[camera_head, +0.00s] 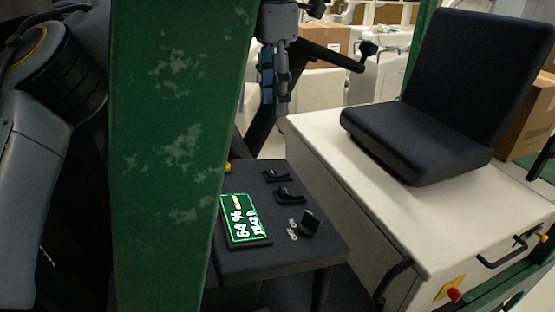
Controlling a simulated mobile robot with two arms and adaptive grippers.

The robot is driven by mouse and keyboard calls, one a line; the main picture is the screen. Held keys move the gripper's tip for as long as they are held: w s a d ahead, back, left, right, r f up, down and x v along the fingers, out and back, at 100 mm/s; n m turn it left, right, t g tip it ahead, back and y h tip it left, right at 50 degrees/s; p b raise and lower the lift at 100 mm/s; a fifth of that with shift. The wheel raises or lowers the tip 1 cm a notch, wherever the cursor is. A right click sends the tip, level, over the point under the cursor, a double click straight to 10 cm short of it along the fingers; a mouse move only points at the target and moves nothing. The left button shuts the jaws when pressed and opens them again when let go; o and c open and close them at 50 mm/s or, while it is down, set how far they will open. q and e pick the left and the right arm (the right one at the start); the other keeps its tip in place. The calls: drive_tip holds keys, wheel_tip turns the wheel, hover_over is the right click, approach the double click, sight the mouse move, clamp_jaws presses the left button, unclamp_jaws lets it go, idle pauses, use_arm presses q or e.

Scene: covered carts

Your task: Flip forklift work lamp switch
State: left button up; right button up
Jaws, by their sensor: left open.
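The forklift's dark control panel (285,256) is at the lower middle. It bears a small green-lit display (240,219) reading 64 %. To the right of the display are black switches: an upper one (277,176), a middle one (289,195) and a lower one (310,222) beside small white symbols. I cannot tell from the markings which works the lamp. My left gripper (275,100) points down, open and empty, above and beyond the panel, apart from the switches. The green post hides part of my left arm. My right gripper is not in view.
A green post (180,150) stands close in front, left of the panel. A black seat (450,140) sits on a cream housing (400,215) at right. A black steering control (335,58) is just right of my left gripper. A red button (454,295) is lower right.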

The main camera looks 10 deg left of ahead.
use_arm(q)
drive_tip(key=f, duration=0.1)
approach(275, 173)
wheel_tip(275, 173, down, 6)
drive_tip(key=shift+f+b, duration=0.1)
drive_tip(key=shift+b, duration=0.2)
drive_tip(key=shift+f, duration=0.7)
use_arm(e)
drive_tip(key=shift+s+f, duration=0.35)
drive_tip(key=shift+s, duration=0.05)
